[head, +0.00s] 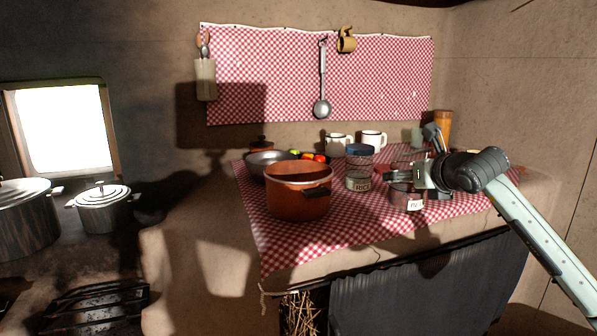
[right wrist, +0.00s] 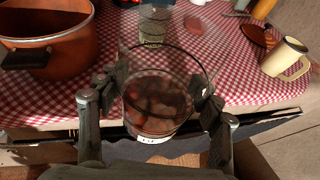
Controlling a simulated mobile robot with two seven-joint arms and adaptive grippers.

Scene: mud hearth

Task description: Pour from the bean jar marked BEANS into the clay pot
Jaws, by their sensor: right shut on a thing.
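The clay pot (head: 297,203) is a wide, open, orange-brown pot with dark handles on the checked cloth. It also shows at the upper left of the right wrist view (right wrist: 68,55). The bean jar (head: 402,201) is clear glass with dark reddish beans low inside and a small white label, too small to read fully. In the right wrist view the jar (right wrist: 157,105) stands between my right fingers, mouth toward the camera. My right gripper (head: 408,178) is shut on it, right of the pot. Whether its base touches the cloth is unclear. My left gripper is out of view.
A jar labelled RICE (head: 359,184) stands between pot and bean jar. A dark pan (head: 262,164) with vegetables nearby and white mugs (head: 372,139) are behind. The cloth's front strip (head: 340,235) is clear.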

